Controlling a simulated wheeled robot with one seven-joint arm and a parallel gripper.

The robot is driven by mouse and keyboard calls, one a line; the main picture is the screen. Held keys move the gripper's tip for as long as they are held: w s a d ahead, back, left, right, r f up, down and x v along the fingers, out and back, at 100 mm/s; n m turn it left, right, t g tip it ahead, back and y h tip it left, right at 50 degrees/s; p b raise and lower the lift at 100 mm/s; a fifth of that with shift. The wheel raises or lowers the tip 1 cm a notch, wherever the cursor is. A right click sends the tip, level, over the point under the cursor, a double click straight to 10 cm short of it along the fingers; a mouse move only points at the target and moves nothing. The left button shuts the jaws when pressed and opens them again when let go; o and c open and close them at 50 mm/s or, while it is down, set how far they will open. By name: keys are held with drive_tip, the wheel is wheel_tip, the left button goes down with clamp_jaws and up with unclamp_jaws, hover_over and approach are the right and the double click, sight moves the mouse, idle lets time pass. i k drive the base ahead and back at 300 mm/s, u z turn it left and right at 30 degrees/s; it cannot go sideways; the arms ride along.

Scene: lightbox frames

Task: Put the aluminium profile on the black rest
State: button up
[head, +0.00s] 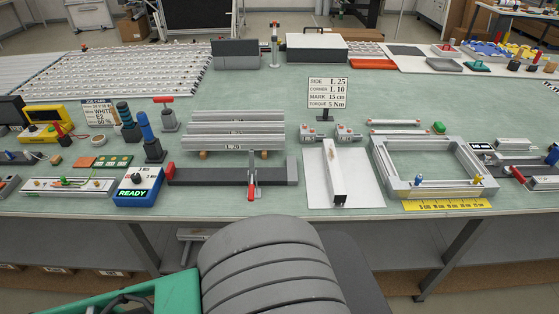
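Several long silver aluminium profiles (235,129) lie side by side across small wooden blocks, left of the table's middle. A label on the nearest one seems to read "L 25". A shorter, pale profile-like bar (334,172) lies lengthwise on a white sheet to their right. A long dark grey to black bar-shaped fixture (215,177), perhaps the black rest, lies in front of the profiles. A red-handled clamp (252,180) stands at it. No profile is seen lying on this fixture. My gripper is not in view.
A silver rectangular frame (435,168) stands at the right. A blue box reading "READY" (138,186) sits at the left front. A sign (328,93) gives sizes. Blue and dark upright tools (150,138) stand left of the profiles. The green tabletop (270,92) is clear behind the profiles.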

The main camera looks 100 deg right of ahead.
sight(231, 174)
drive_tip(key=u, duration=0.15)
drive_tip(key=k, duration=1.6)
drive_tip(key=z, duration=0.4)
